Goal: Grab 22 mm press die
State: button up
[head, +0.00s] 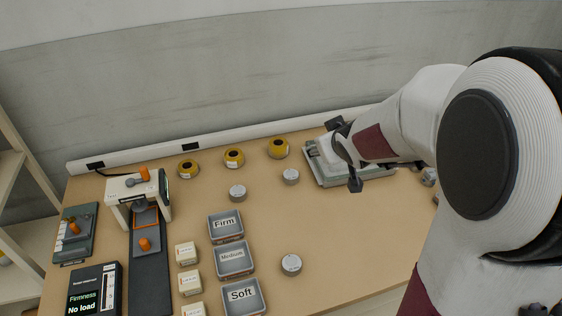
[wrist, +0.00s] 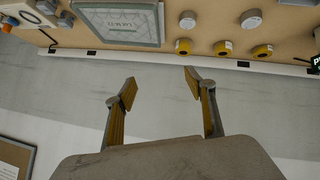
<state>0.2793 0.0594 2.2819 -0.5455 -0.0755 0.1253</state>
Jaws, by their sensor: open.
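No label I can read marks a 22 mm press die. Small grey cylindrical pieces (head: 428,176) stand at the right of the table, partly behind my arm; they may be the dies. In the wrist view, similar small grey pieces (wrist: 65,20) show at the upper left, too small to read sizes. My gripper (head: 343,154) is open over the grey tray (head: 325,182) at the back of the table. In the wrist view my open fingers (wrist: 160,78) have nothing between them and point toward the wall.
Grey labelled discs (head: 291,264) and yellow rolls (head: 234,158) stand on the table. Bins marked Firm (head: 226,225), Medium (head: 234,257) and Soft (head: 241,294) are left of centre. An orange-handled press (head: 140,190) and a firmness display (head: 94,290) are further left.

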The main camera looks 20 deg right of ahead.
jog(key=w+d+f+n+t+y, duration=0.1)
jog(key=w+d+f+n+y, duration=0.1)
jog(key=w+f, duration=0.6)
jog(key=y, duration=0.4)
send_near(291, 174)
jog(key=shift+w+d+n+t, duration=0.2)
jog(key=shift+d+n+t, duration=0.1)
jog(key=shift+d+t, duration=0.1)
jog(key=shift+s+a+f+y, duration=0.1)
jog(key=shift+f+y, duration=0.15)
jog(key=shift+f, duration=0.1)
jog(key=shift+s+a+f+y, duration=0.1)
jog(key=shift+a+f+y, duration=0.05)
jog(key=shift+f+y, duration=0.15)
jog(key=shift+x, duration=1.35)
jog(key=shift+x, duration=2.6)
jog(key=shift+w+d, duration=0.1)
